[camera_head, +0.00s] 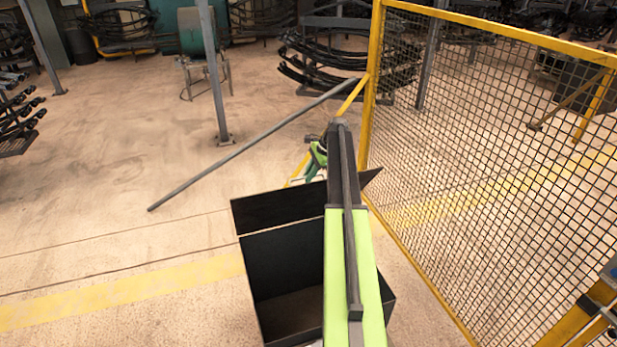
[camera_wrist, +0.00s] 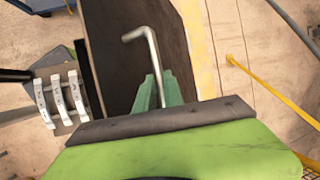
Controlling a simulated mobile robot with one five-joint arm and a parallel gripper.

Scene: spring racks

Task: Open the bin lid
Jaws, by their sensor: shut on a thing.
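The black bin (camera_head: 270,262) stands open on the floor, and I can see down into its interior. Its dark lid (camera_head: 278,209) is raised along the bin's far side, tilted outward. My arm covers part of the bin and lid. My gripper (camera_head: 318,158) is beyond the lid, with its green fingers partly hidden behind my arm. In the wrist view, my green fingers (camera_wrist: 155,92) are shut on a bent metal rod (camera_wrist: 153,52). The rod lies over a dark panel (camera_wrist: 115,50) that looks like the lid. I cannot tell whether they touch.
A yellow-framed mesh fence (camera_head: 480,130) stands close on the right. A long grey bar (camera_head: 225,158) slants across the left, near a grey post (camera_head: 213,75). Racks of dark springs (camera_head: 345,55) are at the back. The floor at left is mostly clear.

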